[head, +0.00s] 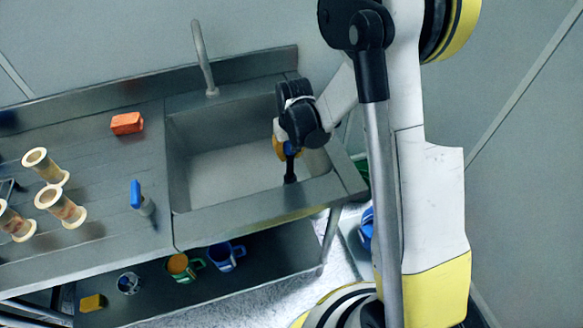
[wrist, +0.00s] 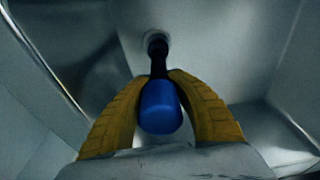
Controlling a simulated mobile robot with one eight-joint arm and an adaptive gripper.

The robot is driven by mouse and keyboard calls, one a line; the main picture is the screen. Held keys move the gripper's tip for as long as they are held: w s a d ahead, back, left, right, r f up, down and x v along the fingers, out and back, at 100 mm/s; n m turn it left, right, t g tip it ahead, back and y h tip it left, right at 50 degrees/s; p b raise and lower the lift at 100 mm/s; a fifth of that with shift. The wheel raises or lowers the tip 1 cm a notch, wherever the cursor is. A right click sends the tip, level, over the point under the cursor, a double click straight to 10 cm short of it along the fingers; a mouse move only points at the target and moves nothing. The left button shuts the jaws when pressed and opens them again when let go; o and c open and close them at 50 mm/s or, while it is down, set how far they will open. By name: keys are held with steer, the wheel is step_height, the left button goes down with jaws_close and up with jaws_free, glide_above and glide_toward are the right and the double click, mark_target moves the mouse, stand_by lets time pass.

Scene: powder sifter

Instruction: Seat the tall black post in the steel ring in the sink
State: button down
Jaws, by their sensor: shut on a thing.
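The tall black post (wrist: 158,58) with a blue top (wrist: 160,106) stands between the yellow fingers of my gripper (wrist: 160,82) in the wrist view. My gripper is shut on it near the blue top. The post's far end lines up with the pale steel ring (wrist: 149,37) on the sink floor. I cannot tell whether the end is inside the ring or just above it. In the head view my gripper (head: 286,149) is low inside the sink (head: 225,170), at its right side, and the black post (head: 290,172) points down below it. The ring is hidden there.
The sink walls stand close around my gripper. On the counter left of the sink are an orange block (head: 127,123), a blue-topped item (head: 137,194) and several tan cylinders (head: 45,167). A tap (head: 204,60) rises behind. Mugs (head: 225,256) stand on the lower shelf.

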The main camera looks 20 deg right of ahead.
mark_target(290, 162)
steer(key=shift+f+b, duration=0.65)
steer(key=shift+f, duration=1.4)
steer(key=shift+f, duration=0.15)
steer(key=c, duration=1.3)
jaws_free()
steer(key=shift+c, duration=0.2)
steer(key=shift+o, duration=0.2)
